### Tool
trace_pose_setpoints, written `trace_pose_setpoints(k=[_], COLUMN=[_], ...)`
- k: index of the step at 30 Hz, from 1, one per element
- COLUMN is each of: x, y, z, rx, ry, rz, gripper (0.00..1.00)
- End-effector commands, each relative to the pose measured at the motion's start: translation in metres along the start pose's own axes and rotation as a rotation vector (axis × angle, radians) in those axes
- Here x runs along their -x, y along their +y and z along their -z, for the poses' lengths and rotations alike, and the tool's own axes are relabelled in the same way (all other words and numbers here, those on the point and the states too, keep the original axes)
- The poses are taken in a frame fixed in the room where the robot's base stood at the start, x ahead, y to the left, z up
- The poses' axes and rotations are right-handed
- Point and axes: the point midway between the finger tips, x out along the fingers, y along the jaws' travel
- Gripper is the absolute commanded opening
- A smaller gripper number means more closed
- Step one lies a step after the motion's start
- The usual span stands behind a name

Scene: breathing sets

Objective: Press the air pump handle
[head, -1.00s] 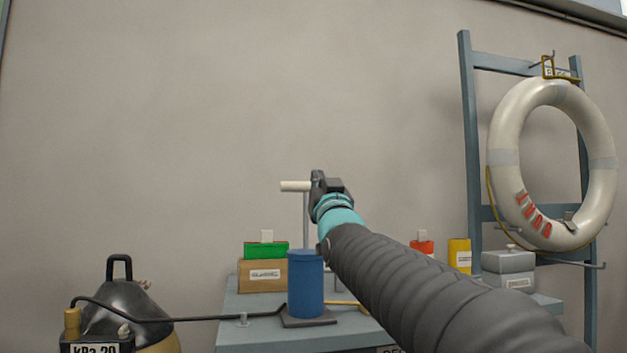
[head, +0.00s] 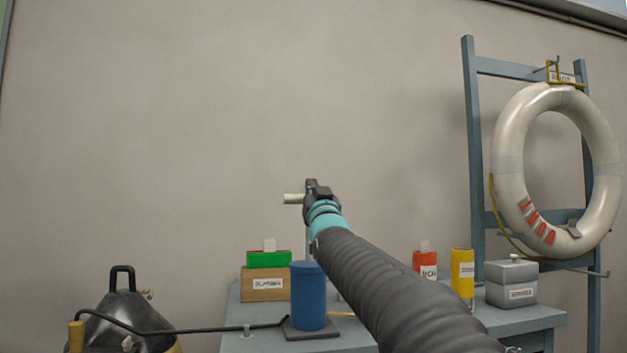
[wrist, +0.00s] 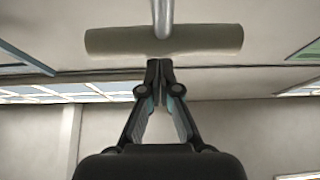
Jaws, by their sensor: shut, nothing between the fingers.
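The air pump is a blue cylinder (head: 308,296) standing on a dark base on the table. A thin rod rises from it to a pale crossbar handle (head: 293,198), which shows just left of my gripper (head: 312,190) in the head view. My gripper covers the handle's right part there. In the wrist view the handle (wrist: 205,40) is a level bar across the top, with a metal rod (wrist: 162,14) at its middle. My gripper's fingers (wrist: 160,72) are shut and empty, tips close to the bar's middle. Whether they touch it I cannot tell.
A black hose (head: 190,329) runs from the pump to a dark tank (head: 112,312) at lower left. Boxes (head: 265,284), a yellow container (head: 462,270) and a grey case (head: 512,283) stand on the table (head: 520,318). A life ring (head: 508,175) hangs on a rack at right.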

Motion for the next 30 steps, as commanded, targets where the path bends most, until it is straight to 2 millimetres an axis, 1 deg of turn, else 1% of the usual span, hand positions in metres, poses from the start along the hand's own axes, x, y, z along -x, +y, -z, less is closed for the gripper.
trace_pose_setpoints(k=[4,16,19,23,30], x=[0.003,0.004,0.006,0.013,0.033], y=[0.000,0.000,0.000,0.000,0.000], z=[-0.008,-0.010,-0.014,-0.026,-0.061], rx=[0.000,0.000,0.000,0.000,0.000], ry=[0.000,0.000,0.000,0.000,-0.002], rz=[0.000,0.000,0.000,0.000,0.000], gripper=[0.00,0.00,0.00,0.00,0.00])
